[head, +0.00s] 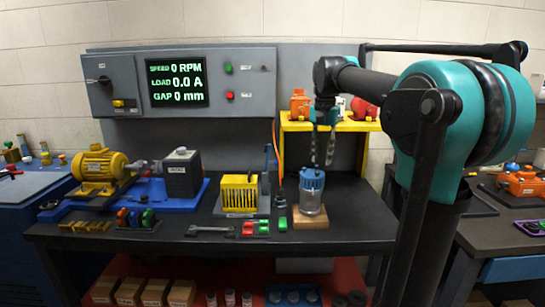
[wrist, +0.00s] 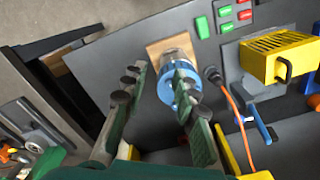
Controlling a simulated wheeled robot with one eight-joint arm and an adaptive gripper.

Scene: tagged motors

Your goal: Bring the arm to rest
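My arm reaches in from the right in the head view, teal and black, with its forearm stretched left above the bench. My gripper (head: 322,163) hangs from it, pointing down over a clear jar with a blue top (head: 312,190). The jar stands upright on a wooden block (head: 310,218). In the wrist view, my gripper (wrist: 161,72) has its two green-padded fingers spread apart with nothing held between them. The blue-topped jar (wrist: 177,85) shows beyond and between the fingers. The fingertips look just above the jar, apart from it.
A yellow shelf (head: 340,125) with orange and red motors stands behind my gripper. A yellow finned unit (head: 240,194) and a yellow motor (head: 100,170) stand left on the dark bench (head: 340,238). An orange cord (wrist: 236,115) runs near the jar. The wall panel display (head: 177,82) reads 0 RPM.

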